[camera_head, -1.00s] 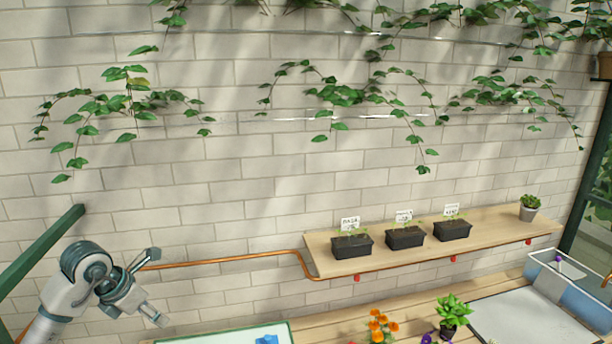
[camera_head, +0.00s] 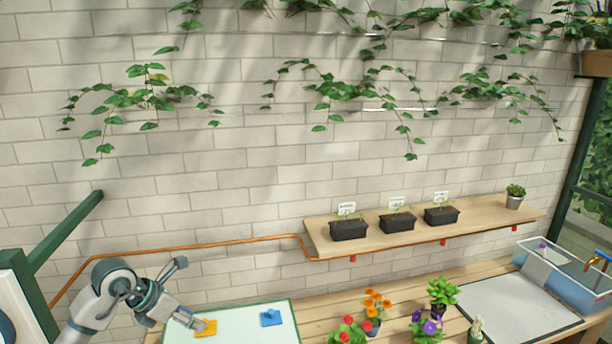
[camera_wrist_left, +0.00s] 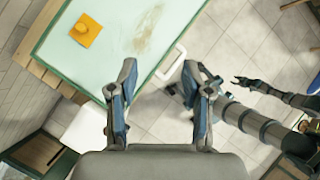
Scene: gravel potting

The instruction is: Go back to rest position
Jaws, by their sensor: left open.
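My left gripper (camera_head: 190,293), grey with blue-grey fingers, is at the lower left of the head view, near the left edge of the pale board. In the left wrist view the same gripper (camera_wrist_left: 158,75) has its two fingers wide apart with nothing between them. Below the fingers lie the board's green edge and the tiled floor. A dark jointed limb of mine with a claw-like end (camera_wrist_left: 246,84) shows at the right of the left wrist view; its jaws are too small to judge. No right gripper shows in the head view.
Flower pots, a grey tray (camera_head: 520,312) and a blue-sided bin (camera_head: 565,283) stand to the right. A wall shelf (camera_head: 330,249) holds black planters. A copper pipe (camera_head: 220,243) runs along the wall.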

